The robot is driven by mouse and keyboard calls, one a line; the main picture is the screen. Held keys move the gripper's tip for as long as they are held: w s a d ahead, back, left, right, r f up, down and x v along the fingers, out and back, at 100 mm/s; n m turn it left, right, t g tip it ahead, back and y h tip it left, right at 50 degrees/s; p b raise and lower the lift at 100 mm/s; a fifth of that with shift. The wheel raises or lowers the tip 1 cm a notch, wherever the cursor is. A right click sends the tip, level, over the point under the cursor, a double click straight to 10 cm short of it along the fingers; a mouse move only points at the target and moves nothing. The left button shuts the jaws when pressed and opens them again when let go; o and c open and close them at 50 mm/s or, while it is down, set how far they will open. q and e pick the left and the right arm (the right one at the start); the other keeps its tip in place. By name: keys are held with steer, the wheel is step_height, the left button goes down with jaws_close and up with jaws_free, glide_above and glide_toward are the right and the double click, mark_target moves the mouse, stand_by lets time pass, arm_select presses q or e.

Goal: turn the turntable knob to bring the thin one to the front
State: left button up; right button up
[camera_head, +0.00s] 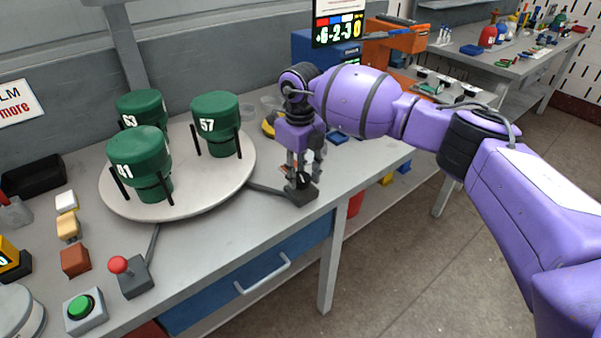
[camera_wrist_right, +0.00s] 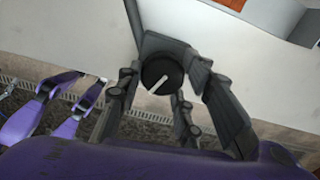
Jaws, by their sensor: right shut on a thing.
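A round pale turntable (camera_head: 232,180) carries three green cylinders with wide tops and narrower lower parts: number 41 (camera_head: 138,148) at the front left, 63 (camera_head: 141,103) behind it, and 57 (camera_head: 215,110) at the right. Dark posts stand around them. I cannot tell clearly which is thin. The turntable knob (camera_wrist_right: 162,75) is black with a white pointer line and sits on a dark base (camera_head: 300,195) right of the turntable. My right gripper (camera_head: 302,178) points down and is shut on the knob, a finger on each side in the wrist view.
A red-topped joystick (camera_head: 118,264) and a green button (camera_head: 81,306) are at the front left. A blue drawer (camera_head: 225,288) is under the bench's front edge. A screen (camera_head: 338,22) stands behind my right arm. Small blocks line the left side.

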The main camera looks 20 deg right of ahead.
mark_target(300, 178)
steer(key=shift+s+a+f+n, duration=0.1)
steer(key=shift+a+n, duration=0.05)
steer(key=shift+n, duration=0.5)
steer(key=shift+s+a+f+n, duration=0.1)
steer(key=shift+n, duration=0.55)
steer(key=shift+s+f+n, duration=0.15)
steer(key=shift+f+n, duration=0.05)
steer(key=shift+n, duration=0.3)
stand_by(1.4)
steer(key=o, duration=1.1)
steer(key=shift+c, duration=0.2)
steer(key=shift+r, duration=0.2)
steer(key=shift+d+r, duration=0.1)
steer(key=shift+d, duration=0.05)
steer(key=shift+w+r, duration=0.15)
steer(key=shift+w, duration=0.05)
step_height(300, 178, up, 12)
steer(key=shift+f, duration=0.2)
